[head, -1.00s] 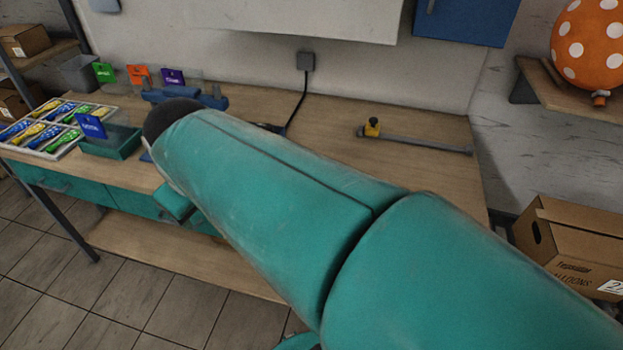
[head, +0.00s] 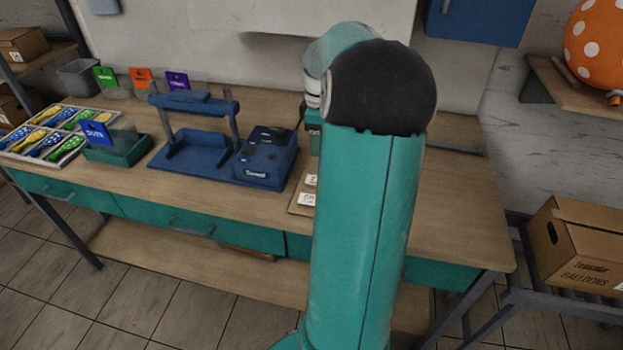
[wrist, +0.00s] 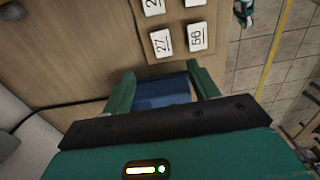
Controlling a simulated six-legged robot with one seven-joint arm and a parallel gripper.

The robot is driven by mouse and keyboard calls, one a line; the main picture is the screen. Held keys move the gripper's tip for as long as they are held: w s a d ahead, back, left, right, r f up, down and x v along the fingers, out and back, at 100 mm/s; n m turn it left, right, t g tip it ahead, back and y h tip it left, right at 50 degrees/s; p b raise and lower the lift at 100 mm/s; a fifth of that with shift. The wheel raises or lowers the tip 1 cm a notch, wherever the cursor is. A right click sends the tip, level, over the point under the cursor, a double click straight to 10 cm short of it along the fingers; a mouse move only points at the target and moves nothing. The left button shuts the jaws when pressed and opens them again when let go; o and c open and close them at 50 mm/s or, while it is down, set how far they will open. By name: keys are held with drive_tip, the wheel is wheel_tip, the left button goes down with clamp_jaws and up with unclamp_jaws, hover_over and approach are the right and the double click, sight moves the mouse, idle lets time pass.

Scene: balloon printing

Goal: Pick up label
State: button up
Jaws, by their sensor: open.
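White labels with printed numbers lie on a wooden board. In the wrist view, a label reading 27 (wrist: 162,42) and one reading 56 (wrist: 197,37) are just beyond my fingertips, with two more cut off at the top edge. In the head view, two labels (head: 308,199) show on the tan board (head: 296,206), right of the blue machine; my arm hides the rest. My gripper (wrist: 160,72) is open and empty, its two green fingers apart. It is mostly hidden behind my arm in the head view.
The blue machine (head: 205,150) stands left of the board and also shows between my fingers in the wrist view (wrist: 165,93). A tray of balloons (head: 70,118) and a green bin with a blue sign (head: 118,150) are at the left. A cardboard box (head: 575,245) is at right.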

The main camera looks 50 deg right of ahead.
sight(315, 181)
wheel_tip(315, 181, down, 12)
drive_tip(key=shift+s+a+f, duration=0.1)
drive_tip(key=shift+s+f, duration=0.05)
drive_tip(key=shift+f, duration=0.05)
idle(0.4)
drive_tip(key=shift+f, duration=0.25)
idle(0.4)
drive_tip(key=shift+c, duration=0.4)
drive_tip(key=c, duration=1)
